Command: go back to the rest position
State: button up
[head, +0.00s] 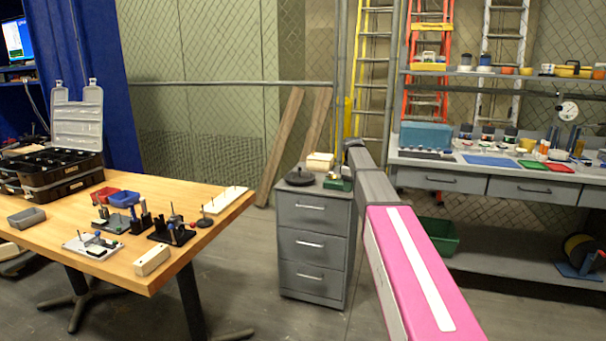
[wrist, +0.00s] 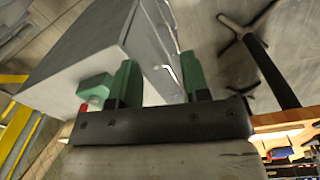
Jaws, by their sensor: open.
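My gripper (wrist: 158,62) shows in the wrist view with its two green fingers apart and nothing held between them. The grey drawer cabinet (wrist: 85,55) fills the view behind the fingers, seen tilted, with its handles near the gap. In the head view my pink and grey arm stretches away past the right side of the cabinet (head: 312,240). I cannot make out the gripper clearly there. A green piece with a red end lies left of the fingers in the wrist view; I cannot tell what it belongs to.
A wooden table (head: 225,213) with small fixtures and a black case (head: 62,165) stands left. A dark round object (head: 299,176) sits on the cabinet. A grey workbench (head: 510,182) with drawers stands right. Floor between table and cabinet is clear.

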jog(key=s+f+m, duration=0.3)
jog(key=s+f, duration=0.5)
jog(key=s, duration=0.4)
jog(key=s+f+m, duration=0.4)
jog(key=s+f, duration=0.5)
jog(key=s, duration=0.3)
jog(key=s+a+f+m, duration=0.1)
jog(key=s+f+m, duration=0.3)
jog(key=s+f, duration=0.5)
jog(key=s, duration=0.4)
